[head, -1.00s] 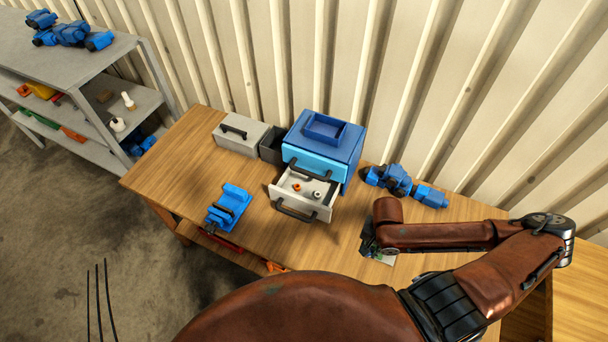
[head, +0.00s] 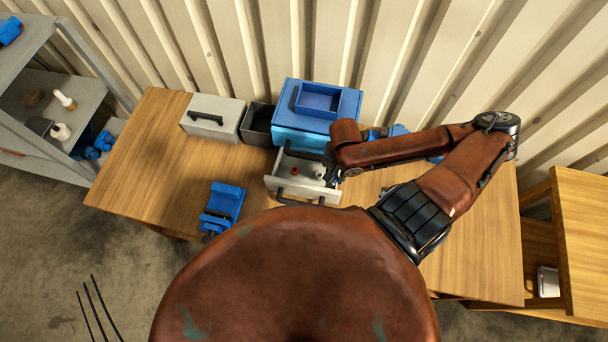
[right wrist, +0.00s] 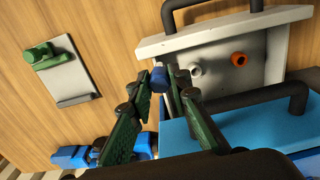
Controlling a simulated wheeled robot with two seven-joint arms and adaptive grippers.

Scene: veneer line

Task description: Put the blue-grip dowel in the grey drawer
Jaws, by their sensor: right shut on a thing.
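The pale grey drawer (head: 270,183) stands pulled open below the light-blue front of the blue cabinet (head: 349,103). In the right wrist view the drawer (right wrist: 215,35) holds an orange ring-like piece (right wrist: 239,60) and a white one (right wrist: 195,71). My right gripper (head: 331,168) is over the drawer's right side in the head view. In the right wrist view its green-padded fingers (right wrist: 157,80) are shut on the blue-grip dowel (right wrist: 160,72), of which only a blue end shows. The dowel appears beside or above the drawer's side wall; its height is unclear. My left gripper is out of view.
A grey box with a black handle (head: 213,113) and a dark open bin (head: 258,122) stand left of the cabinet. A blue vise-like tool (head: 222,205) lies at the front left. A grey plate with a green part (right wrist: 70,72) lies on the table.

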